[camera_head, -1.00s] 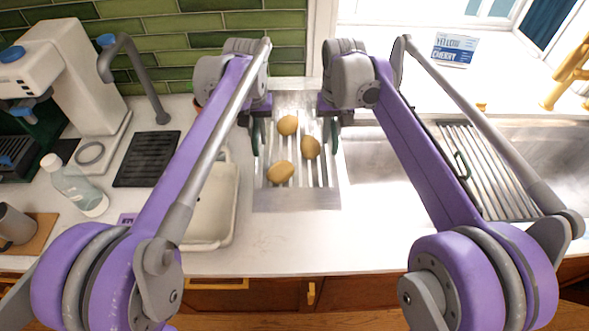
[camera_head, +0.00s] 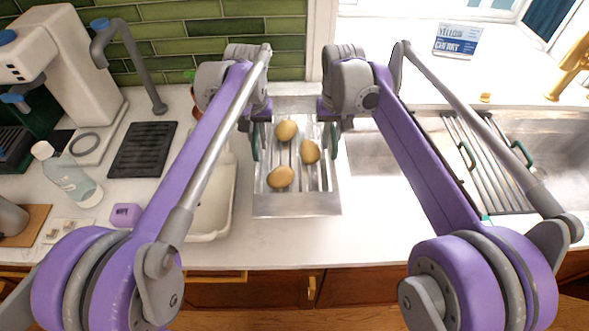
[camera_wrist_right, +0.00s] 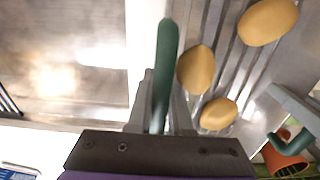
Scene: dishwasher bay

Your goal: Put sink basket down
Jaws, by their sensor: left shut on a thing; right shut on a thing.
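The sink basket (camera_head: 297,209) is a silver metal tray with slats and green side handles, in the middle of the head view. Several yellow potatoes (camera_head: 281,177) lie in it. My left gripper (camera_head: 256,135) is shut on its left green handle. My right gripper (camera_head: 334,135) is shut on its right green handle, and the right wrist view shows this handle (camera_wrist_right: 165,65) upright between the fingers. The basket looks level over the white counter, between the white basin and the steel sink. I cannot tell whether its underside touches the counter.
A white basin (camera_head: 213,222) lies left of the basket, partly behind my left arm. A bottle (camera_head: 68,182) and dark mat (camera_head: 143,150) are further left. Counter in front is clear.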

